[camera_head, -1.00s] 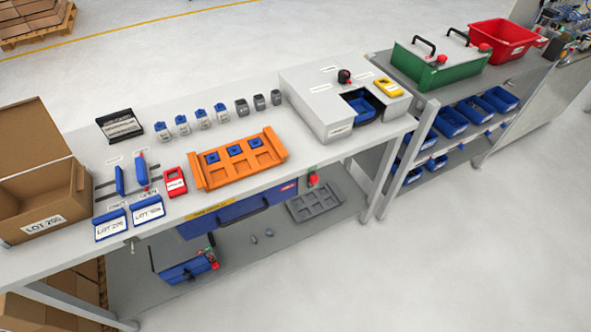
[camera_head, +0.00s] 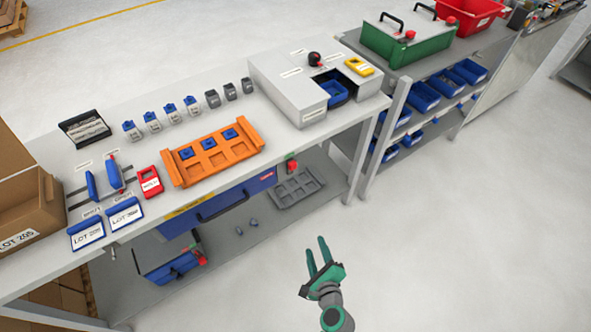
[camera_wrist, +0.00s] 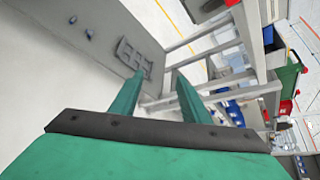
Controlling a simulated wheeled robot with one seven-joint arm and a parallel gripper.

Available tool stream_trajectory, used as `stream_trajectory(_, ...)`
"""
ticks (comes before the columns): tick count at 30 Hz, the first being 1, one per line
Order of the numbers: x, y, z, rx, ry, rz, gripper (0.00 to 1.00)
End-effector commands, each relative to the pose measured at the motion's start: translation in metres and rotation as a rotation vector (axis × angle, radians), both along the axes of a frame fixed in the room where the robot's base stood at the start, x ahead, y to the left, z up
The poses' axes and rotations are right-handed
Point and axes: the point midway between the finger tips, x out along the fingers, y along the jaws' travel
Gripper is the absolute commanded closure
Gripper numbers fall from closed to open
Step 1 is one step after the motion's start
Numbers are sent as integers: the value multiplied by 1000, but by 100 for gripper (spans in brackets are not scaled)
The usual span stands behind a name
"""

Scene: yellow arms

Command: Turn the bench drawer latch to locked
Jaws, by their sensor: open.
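The blue bench drawer (camera_head: 240,194) hangs under the bench top (camera_head: 330,122) and looks closed. A red latch knob (camera_head: 292,166) sits at the right end of the drawer front, under the bench edge. It is too small to tell which way it is turned. My gripper (camera_head: 319,246) is open and empty, with green fingers, over the floor in front of the bench. It is apart from the latch, lower in the picture and to its right. The fingers also show in the wrist view (camera_wrist: 158,77); I cannot make out the latch there.
An orange tray (camera_head: 212,163) and a grey housing (camera_head: 290,85) stand on the bench. A grey tray (camera_head: 296,188) lies on the lower shelf and shows in the wrist view (camera_wrist: 134,56). Bench legs (camera_head: 362,150) stand to the right. The floor in front is clear.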

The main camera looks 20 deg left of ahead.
Motion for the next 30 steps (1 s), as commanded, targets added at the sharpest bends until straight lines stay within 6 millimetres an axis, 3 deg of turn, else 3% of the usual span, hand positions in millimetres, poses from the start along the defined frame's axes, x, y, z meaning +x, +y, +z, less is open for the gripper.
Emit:
stream_trajectory(1, 24, 7, 10, 111, 19, 4, 58)
stream_trajectory(6, 80, 32, 52, 484, 118, 56, 58)
stream_trajectory(10, 109, 45, 89, 701, 186, 119, 58)
stream_trajectory(15, 129, 52, 122, 861, 242, 182, 58)
stream_trajectory(23, 141, 66, 133, 908, 264, 206, 58)
stream_trajectory(30, 166, 99, 132, 905, 263, 205, 58)
